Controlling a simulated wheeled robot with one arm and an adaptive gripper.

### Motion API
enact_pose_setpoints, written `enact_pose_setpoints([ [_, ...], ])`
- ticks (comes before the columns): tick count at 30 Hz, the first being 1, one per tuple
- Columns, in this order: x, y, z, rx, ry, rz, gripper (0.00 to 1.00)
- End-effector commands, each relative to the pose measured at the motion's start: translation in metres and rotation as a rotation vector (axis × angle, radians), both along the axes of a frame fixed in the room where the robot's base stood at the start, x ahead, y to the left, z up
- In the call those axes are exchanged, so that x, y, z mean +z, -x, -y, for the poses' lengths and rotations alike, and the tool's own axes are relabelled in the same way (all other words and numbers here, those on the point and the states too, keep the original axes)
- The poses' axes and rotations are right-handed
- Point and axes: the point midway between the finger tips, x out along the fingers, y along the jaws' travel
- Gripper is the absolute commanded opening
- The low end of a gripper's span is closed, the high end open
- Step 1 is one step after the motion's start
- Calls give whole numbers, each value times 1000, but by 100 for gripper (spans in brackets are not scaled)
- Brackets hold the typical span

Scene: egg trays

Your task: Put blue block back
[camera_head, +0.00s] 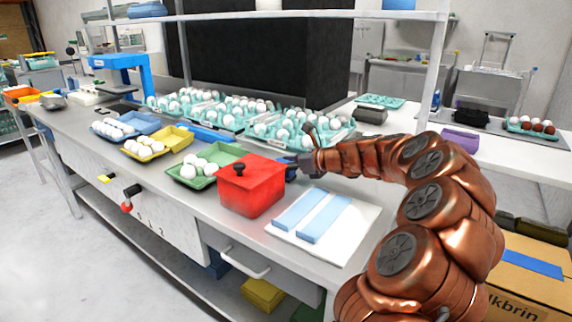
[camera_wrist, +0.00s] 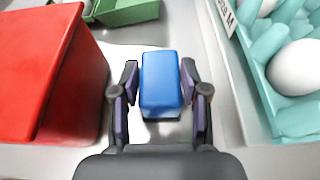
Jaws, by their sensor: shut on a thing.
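The blue block (camera_wrist: 166,82) sits between the two fingers of my gripper (camera_wrist: 160,72) in the wrist view, and the gripper is shut on it. The block is near the grey bench surface; I cannot tell whether it touches it. In the head view my gripper (camera_head: 298,163) is just behind and right of the red box (camera_head: 252,187), which partly hides it. I cannot make out the block clearly there.
The red box's wall (camera_wrist: 75,85) is close on the left in the wrist view. A teal egg tray (camera_wrist: 262,78) with white eggs is on the right. A green tray (camera_wrist: 125,12) lies ahead. A white board (camera_head: 345,237) with two blue strips lies in front.

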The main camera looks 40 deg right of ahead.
Motion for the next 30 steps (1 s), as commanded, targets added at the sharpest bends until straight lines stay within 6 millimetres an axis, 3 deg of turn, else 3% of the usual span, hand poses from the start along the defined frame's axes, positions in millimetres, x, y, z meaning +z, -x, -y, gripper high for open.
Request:
enact_pose_setpoints([
  [2, -1, 0, 0, 1, -1, 0, 0],
  [3, -2, 0, 0, 1, 0, 0, 47],
  [9, -2, 0, 0, 1, 0, 0, 68],
  [21, 1, 0, 0, 0, 1, 0, 70],
  [30, 19, 40, 14, 0, -1, 2, 70],
])
